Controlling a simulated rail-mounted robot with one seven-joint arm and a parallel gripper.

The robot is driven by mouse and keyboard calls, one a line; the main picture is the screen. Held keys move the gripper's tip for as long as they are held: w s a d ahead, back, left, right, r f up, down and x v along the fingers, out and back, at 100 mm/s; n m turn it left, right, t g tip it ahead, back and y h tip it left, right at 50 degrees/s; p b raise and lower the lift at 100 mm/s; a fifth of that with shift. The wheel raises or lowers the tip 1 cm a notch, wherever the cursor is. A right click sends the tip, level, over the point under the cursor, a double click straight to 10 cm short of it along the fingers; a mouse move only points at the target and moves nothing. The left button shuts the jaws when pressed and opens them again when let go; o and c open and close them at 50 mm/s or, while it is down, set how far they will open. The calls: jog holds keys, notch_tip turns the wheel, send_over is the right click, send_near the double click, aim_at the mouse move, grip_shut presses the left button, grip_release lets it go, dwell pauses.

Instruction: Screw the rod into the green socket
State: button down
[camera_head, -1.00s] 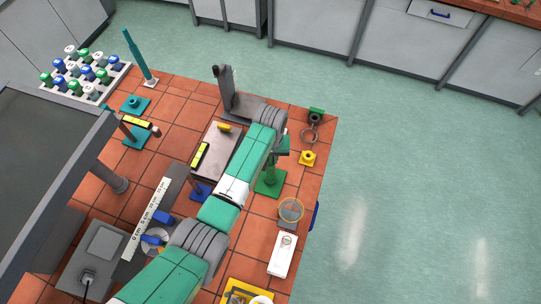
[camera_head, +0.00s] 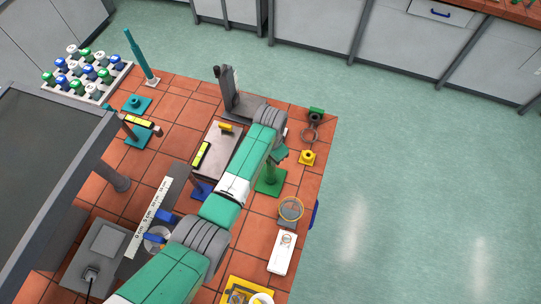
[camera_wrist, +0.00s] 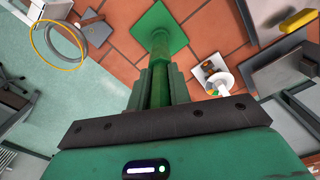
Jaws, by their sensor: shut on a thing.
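The green socket stands on a square green base (camera_head: 268,184) right of the middle of the bench in the head view. Its base plate (camera_wrist: 176,24) also shows in the wrist view. My gripper (camera_head: 279,155) is above it, partly hidden by my arm. In the wrist view my gripper (camera_wrist: 157,92) is shut on the green rod (camera_wrist: 159,84). The rod runs away from the fingers, in line with the green socket (camera_wrist: 160,47). The rod's lower end meets the socket in this view; how deep it sits I cannot tell.
A blue base (camera_head: 201,190) is to the left. A tall teal rod (camera_head: 140,55) stands at the back left, near a teal socket (camera_head: 135,104). A wire-gauze ring (camera_head: 291,208) is nearer the front.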

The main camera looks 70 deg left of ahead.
jog(key=m, duration=0.3)
jog(key=shift+m, duration=0.8)
jog(key=m, duration=0.3)
jog(key=shift+a, duration=0.1)
jog(key=shift+m, duration=0.8)
jog(key=m, duration=0.4)
jog(key=shift+m, duration=0.3)
